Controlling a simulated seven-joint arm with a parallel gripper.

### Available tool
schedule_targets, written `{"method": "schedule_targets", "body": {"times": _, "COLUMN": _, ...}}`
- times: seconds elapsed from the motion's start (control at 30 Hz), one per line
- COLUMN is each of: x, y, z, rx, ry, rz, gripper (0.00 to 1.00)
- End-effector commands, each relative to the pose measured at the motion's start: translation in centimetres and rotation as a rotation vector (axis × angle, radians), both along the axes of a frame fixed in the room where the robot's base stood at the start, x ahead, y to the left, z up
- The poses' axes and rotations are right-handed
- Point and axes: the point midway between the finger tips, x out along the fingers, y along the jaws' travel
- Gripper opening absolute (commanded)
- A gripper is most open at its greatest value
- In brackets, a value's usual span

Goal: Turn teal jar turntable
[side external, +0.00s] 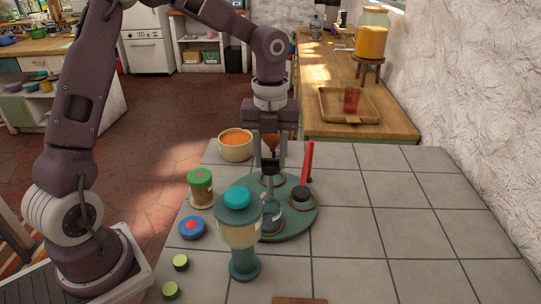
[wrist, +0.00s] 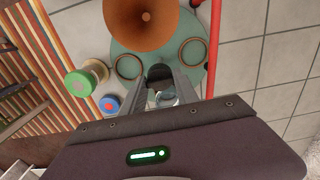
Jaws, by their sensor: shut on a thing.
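The round teal turntable (side external: 300,222) lies flat on the tiled counter, and it also shows in the wrist view (wrist: 160,53). My gripper (side external: 270,184) points straight down over the turntable. In the wrist view my gripper (wrist: 161,76) is shut on a small dark thing near the turntable's middle. The fingers hide much of it, so I cannot tell whether it is a jar or a knob. A red rod (side external: 308,161) rises at the turntable's back right edge.
A tall teal-lidded jar (side external: 239,233) stands close in front of the turntable. A green-lidded jar (side external: 200,188) and a blue disc (side external: 192,228) are on the left. A bowl with orange contents (side external: 235,146) is behind. The counter's right side is clear.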

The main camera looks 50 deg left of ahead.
Motion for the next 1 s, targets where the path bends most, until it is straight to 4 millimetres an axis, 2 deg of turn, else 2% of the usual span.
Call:
{"method": "schedule_targets", "body": {"times": 0.5, "x": 0.2, "y": -0.1, "z": 0.2, "rx": -0.001, "ry": -0.008, "rz": -0.01, "gripper": 0.0}}
{"method": "schedule_targets", "body": {"times": 0.53, "x": 0.2, "y": -0.1, "z": 0.2, "rx": -0.001, "ry": -0.008, "rz": -0.01, "gripper": 0.38}}
{"method": "schedule_targets", "body": {"times": 0.57, "x": 0.2, "y": -0.1, "z": 0.2, "rx": -0.001, "ry": -0.008, "rz": -0.01, "gripper": 0.44}}
{"method": "schedule_targets", "body": {"times": 0.87, "x": 0.1, "y": 0.0, "z": 0.2, "rx": -0.001, "ry": -0.004, "rz": -0.01, "gripper": 0.45}}
{"method": "schedule_targets", "body": {"times": 1.0, "x": 0.2, "y": 0.0, "z": 2.3, "rx": 0.001, "ry": -0.008, "rz": -0.008, "gripper": 0.45}}
